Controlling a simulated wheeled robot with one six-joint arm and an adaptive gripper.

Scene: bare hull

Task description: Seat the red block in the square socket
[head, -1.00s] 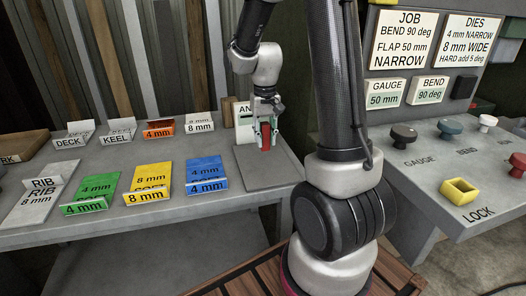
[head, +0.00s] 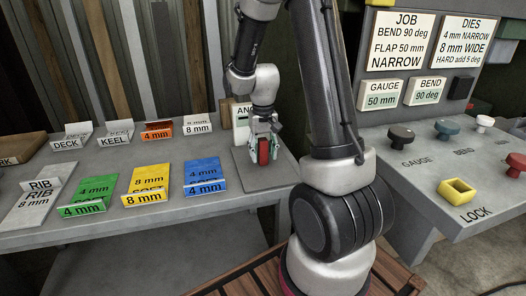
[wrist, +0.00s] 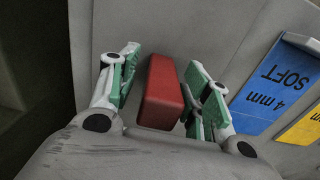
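The red block (head: 263,152) is at the grey plate (head: 285,168) on the left bench. In the wrist view the red block (wrist: 162,92) lies between the two green-padded fingers of my gripper (wrist: 163,85). A gap shows on the left finger's side; the right finger is close to the block, and I cannot tell if it touches. My gripper (head: 264,148) points down over the block in the head view. A yellow square frame with a hollow middle, which looks like the square socket (head: 457,191), sits on the right console beside the word LOCK.
Coloured die cards, among them a blue one (head: 205,177) and a yellow one (head: 147,183), stand left of the plate. A sign (head: 241,120) stands behind my gripper. Knobs, including a red one (head: 516,164), rise from the console (head: 420,175) near the socket.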

